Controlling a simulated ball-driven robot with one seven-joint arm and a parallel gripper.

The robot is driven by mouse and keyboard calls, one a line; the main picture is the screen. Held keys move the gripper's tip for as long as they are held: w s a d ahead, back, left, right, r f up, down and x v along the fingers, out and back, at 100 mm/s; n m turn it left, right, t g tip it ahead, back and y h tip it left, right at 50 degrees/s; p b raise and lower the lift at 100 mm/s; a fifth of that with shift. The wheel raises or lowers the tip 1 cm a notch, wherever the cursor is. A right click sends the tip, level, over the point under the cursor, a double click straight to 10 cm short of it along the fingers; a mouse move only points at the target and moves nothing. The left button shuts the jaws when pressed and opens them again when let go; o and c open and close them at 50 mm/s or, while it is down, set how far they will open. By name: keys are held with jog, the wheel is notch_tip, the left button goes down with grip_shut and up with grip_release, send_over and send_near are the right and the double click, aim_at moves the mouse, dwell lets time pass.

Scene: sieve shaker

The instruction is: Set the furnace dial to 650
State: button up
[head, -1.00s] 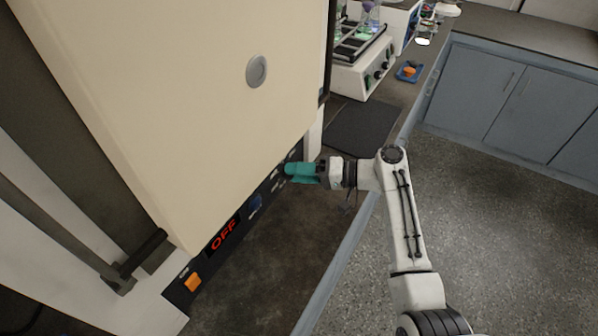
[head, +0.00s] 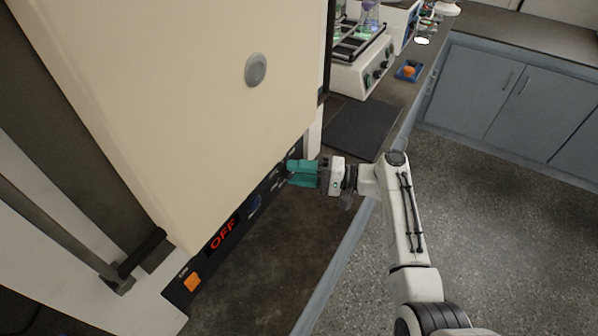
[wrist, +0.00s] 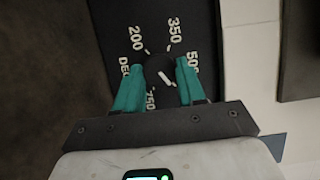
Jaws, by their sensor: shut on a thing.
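The furnace dial (wrist: 160,70) is a dark round knob with a white pointer line on the black control panel. In the wrist view the labels 200, 350, 500 and 750 show around it. The pointer is towards the lower right, between 500 and 750; any label there is hidden by a finger. My gripper (wrist: 160,78) has its teal fingers on either side of the knob, shut on it. In the head view my gripper (head: 289,172) is at the far end of the panel and hides the dial. The furnace (head: 190,110) is a large cream box.
The red display (head: 223,234) reads OFF. A dark mat (head: 362,128) lies on the bench beyond my gripper. A shaker (head: 362,72) stands behind it.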

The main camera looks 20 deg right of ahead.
jog(key=shift+f, duration=0.1)
jog(key=o, duration=1.1)
jog(key=shift+c, duration=0.2)
jog(key=b+v, duration=0.1)
jog(key=v, duration=0.9)
jog(key=shift+s+d, duration=0.2)
jog(key=shift+d, duration=0.15)
